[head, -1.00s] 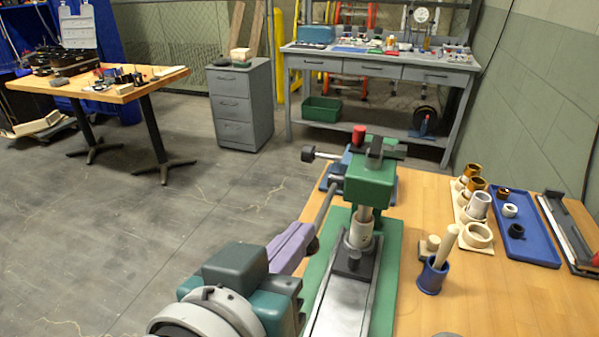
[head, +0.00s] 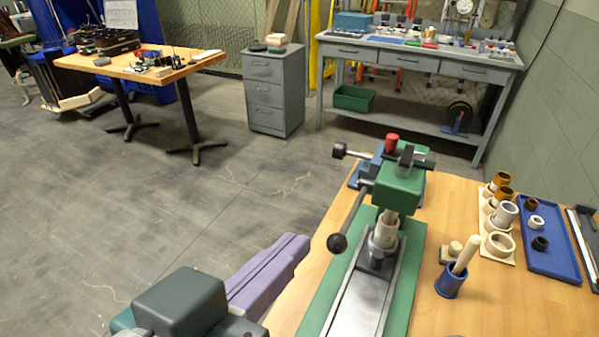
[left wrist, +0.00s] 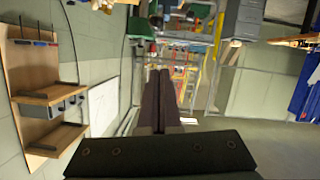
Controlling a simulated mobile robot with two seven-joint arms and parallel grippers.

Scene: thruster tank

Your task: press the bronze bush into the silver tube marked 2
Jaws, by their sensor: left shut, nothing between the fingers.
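A green press (head: 398,188) stands on the wooden table, its lever slanting down to a black knob (head: 337,243). A pale tube (head: 382,238) stands upright under the ram; I cannot read a number on it or make out a bush at its top. My left gripper (head: 302,243), with purple fingers, is shut and empty, just left of the knob and apparently clear of it. Its shut fingers also show in the left wrist view (left wrist: 163,75). A silver tube (head: 503,214) stands on the cream holder at the right, its marking unreadable. My right gripper is not in view.
The cream holder (head: 510,254) also carries bronze-coloured rings (head: 501,180) and a cream ring (head: 498,244). A blue tray (head: 555,262) holds small rings. A blue cup (head: 450,281) with a wooden stick stands right of the press. Open floor lies to the left.

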